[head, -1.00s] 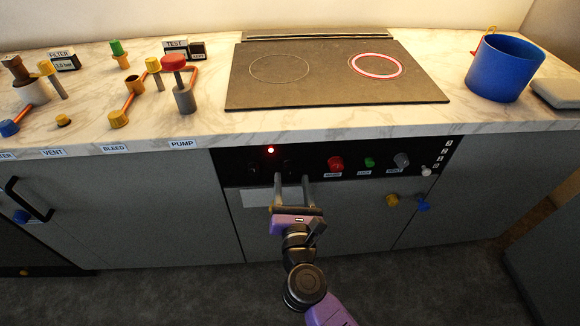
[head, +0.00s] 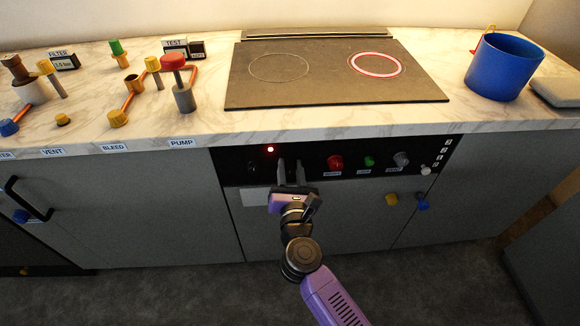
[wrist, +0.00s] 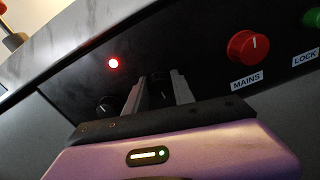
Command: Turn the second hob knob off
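The second hob knob (wrist: 160,88) is a small dark knob on the black control panel, partly hidden by my fingers. My gripper (head: 291,167) reaches the panel with one finger on each side of this knob. The knob's pointer cannot be read. The first hob knob (wrist: 105,105) is dark and sits just left of my fingers. A red light (wrist: 113,63) glows above the two knobs. The cooktop (head: 320,85) shows a red glowing right ring (head: 375,65) and a dark left ring.
Right of my gripper are a red MAINS knob (head: 335,162), a green LOCK knob (head: 369,161) and a grey knob (head: 401,159). The counter edge (head: 330,134) overhangs above. A blue pot (head: 505,70) stands at right, and valves and pipes at left.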

